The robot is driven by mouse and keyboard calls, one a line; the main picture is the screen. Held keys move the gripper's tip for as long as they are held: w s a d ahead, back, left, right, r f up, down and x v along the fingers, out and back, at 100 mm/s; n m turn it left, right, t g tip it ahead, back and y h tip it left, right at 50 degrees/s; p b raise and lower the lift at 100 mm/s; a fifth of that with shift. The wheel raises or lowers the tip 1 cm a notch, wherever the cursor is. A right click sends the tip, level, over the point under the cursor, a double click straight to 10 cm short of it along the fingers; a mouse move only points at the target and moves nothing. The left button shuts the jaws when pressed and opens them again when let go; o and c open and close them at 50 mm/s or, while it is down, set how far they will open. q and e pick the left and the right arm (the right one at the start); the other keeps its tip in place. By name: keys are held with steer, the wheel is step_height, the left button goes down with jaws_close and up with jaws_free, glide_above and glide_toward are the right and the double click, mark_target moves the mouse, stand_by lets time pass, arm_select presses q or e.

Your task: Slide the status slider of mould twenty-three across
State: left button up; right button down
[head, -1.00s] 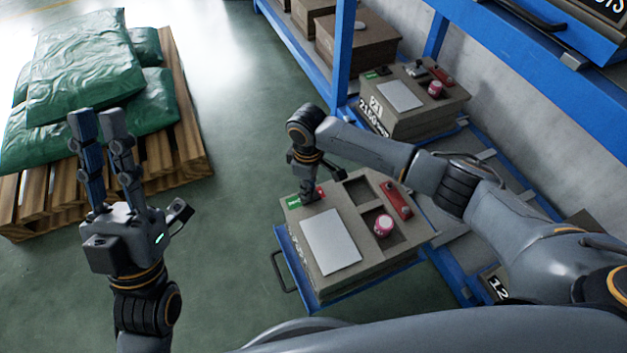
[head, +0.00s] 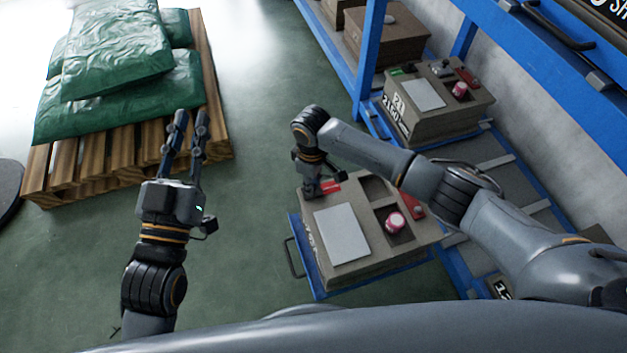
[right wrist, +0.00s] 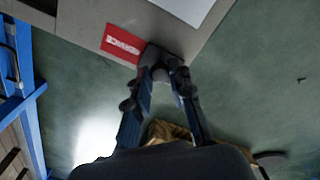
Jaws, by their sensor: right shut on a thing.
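A grey-brown mould box (head: 385,255) with a pale plate sits on a blue pull-out tray (head: 305,268); its side print is not readable. Its status strip lies at the far left corner, with a red field (head: 330,187) showing right of my right gripper (head: 312,190). No green shows there. In the right wrist view the red field (right wrist: 124,43) shows, and my right gripper (right wrist: 163,68) is shut on the dark status slider (right wrist: 152,54) at the box edge. My left gripper (head: 190,122) is open and empty, left of the box.
Another mould (head: 435,115) marked 21 stands behind on the blue rack (head: 368,60). A red cup-like part (head: 395,222) sits in a pocket of the near mould. A pallet (head: 130,160) with green sacks (head: 125,65) stands left. The floor between is clear.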

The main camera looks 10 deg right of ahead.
steer(key=c, duration=1.2)
jaws_free()
step_height(320, 180, up, 12)
steer(key=shift+s+a, duration=0.1)
